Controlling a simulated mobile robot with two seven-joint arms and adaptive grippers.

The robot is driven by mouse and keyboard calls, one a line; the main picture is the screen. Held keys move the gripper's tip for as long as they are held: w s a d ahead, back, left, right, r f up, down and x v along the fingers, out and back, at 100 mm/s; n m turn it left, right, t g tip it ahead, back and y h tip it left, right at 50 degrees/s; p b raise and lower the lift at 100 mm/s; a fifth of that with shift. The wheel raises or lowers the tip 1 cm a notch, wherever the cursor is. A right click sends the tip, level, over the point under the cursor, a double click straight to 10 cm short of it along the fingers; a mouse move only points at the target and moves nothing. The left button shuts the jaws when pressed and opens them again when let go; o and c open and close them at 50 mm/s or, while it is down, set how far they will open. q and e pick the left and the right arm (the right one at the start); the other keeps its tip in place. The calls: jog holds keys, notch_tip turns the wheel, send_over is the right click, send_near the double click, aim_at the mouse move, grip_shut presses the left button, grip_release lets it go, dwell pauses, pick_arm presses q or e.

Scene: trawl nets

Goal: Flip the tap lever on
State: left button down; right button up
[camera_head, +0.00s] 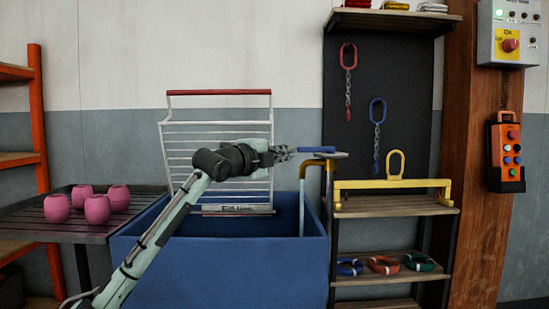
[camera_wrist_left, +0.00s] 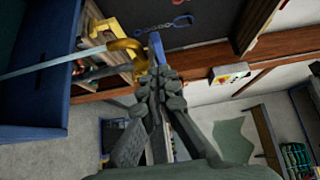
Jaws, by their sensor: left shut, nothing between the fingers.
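In the left wrist view the blue lever (camera_wrist_left: 157,47) stands just beyond the fingertips (camera_wrist_left: 160,76), beside the yellow tap body (camera_wrist_left: 127,47). I cannot tell whether the fingertips touch the lever. My right gripper is not in view.
A shelf (camera_head: 390,207) with a yellow lifting beam (camera_head: 390,184) stands right of the tap. Pink pots (camera_head: 97,209) sit on a table at left.

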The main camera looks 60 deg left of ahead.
pick_arm(q)
jog(key=shift+s+a, duration=0.15)
jog(key=shift+s, duration=0.6)
jog(key=shift+s+a, duration=0.1)
jog(key=shift+s, duration=0.65)
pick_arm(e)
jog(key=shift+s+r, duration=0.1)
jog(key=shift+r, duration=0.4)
pick_arm(q)
jog(key=shift+f, duration=0.1)
